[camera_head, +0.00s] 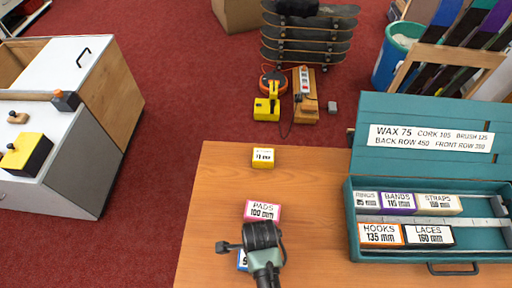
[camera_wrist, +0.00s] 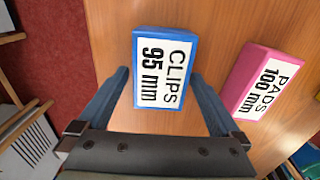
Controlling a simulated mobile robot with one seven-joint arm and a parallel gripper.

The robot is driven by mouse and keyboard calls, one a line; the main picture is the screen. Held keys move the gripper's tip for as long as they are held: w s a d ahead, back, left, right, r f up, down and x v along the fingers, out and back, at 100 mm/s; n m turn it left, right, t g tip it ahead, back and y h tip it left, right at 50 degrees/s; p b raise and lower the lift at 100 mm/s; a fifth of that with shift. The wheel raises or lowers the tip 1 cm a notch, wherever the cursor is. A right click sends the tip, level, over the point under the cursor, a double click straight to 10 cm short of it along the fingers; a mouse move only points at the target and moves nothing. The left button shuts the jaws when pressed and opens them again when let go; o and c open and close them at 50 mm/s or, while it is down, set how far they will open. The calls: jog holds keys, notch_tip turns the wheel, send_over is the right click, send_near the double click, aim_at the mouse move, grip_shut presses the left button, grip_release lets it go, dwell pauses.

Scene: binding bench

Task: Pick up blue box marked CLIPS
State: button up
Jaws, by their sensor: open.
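The blue box marked CLIPS 95 mm (camera_wrist: 162,68) lies on the wooden table, its white label facing up. In the wrist view it sits between the two fingers of my gripper (camera_wrist: 159,75), which are open, one on each side, with a gap at each. Whether the fingers reach down to the box's height I cannot tell.
The pink PADS box (camera_wrist: 265,84) lies just right of the right finger; it also shows in the head view (camera_head: 262,211). A yellow box (camera_head: 263,157) stands near the far edge. An open teal case (camera_head: 438,256) with several boxes is at right. Table between is clear.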

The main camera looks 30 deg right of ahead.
jog(key=shift+f, duration=0.2)
jog(key=c, duration=1.1)
jog(key=shift+c, duration=1.2)
jog(key=shift+r, duration=0.2)
